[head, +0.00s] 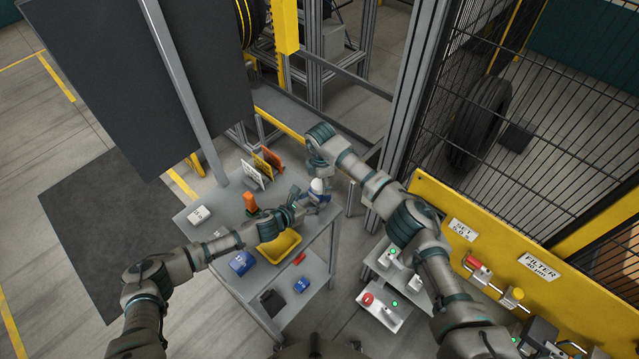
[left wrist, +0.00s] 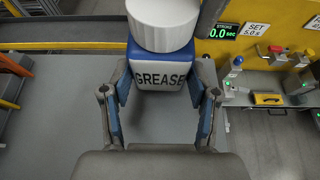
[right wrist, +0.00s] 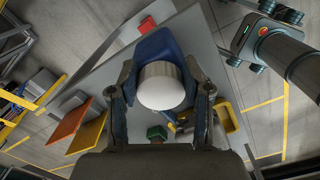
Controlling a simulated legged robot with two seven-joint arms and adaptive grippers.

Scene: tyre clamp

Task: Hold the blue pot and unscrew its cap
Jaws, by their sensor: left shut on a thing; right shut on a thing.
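The blue pot (left wrist: 160,72) has a white front marked GREASE and stands upright above the grey table's far end. My left gripper (head: 298,204) is shut on the pot, one finger on each side of its body in the left wrist view. The white cap (left wrist: 160,24) sits over the pot's top; whether its thread is still engaged cannot be seen. My right gripper (head: 317,171) comes from above and is shut on the cap. In the right wrist view the cap (right wrist: 162,86) lies between its fingers, with the pot's blue body (right wrist: 156,44) beyond.
The grey table (head: 205,232) holds a yellow tray (head: 280,246), blue boxes (head: 242,263), an orange item (head: 250,202) and upright cards (head: 266,162). A yellow control panel (head: 530,265) and mesh fence (head: 545,130) stand at the right. An aluminium post (head: 185,90) rises at the left.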

